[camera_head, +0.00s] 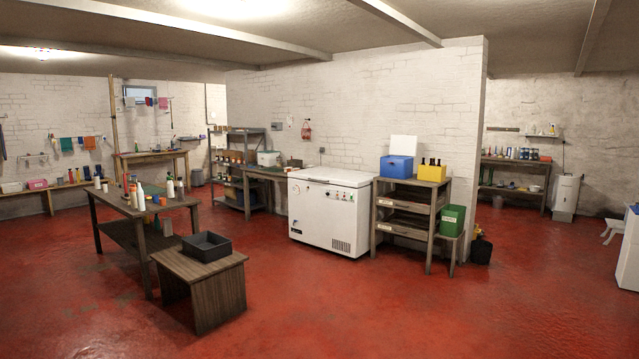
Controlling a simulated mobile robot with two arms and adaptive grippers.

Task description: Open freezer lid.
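A white chest freezer (322,222) stands on the red floor near the middle of the room, in front of a white brick wall. Its flat lid (332,177) is down and looks shut. The front has a small control panel at the upper right and a dark vent at the lower right. Nothing large lies on the lid. Neither of my grippers shows in the head view.
A wooden shelf unit (409,222) with a blue box (397,167) stands close to the freezer's right side. A dark wooden stand (205,290) with a black bin (206,247) and a long table (120,208) are at the left. The red floor (400,310) before the freezer is clear.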

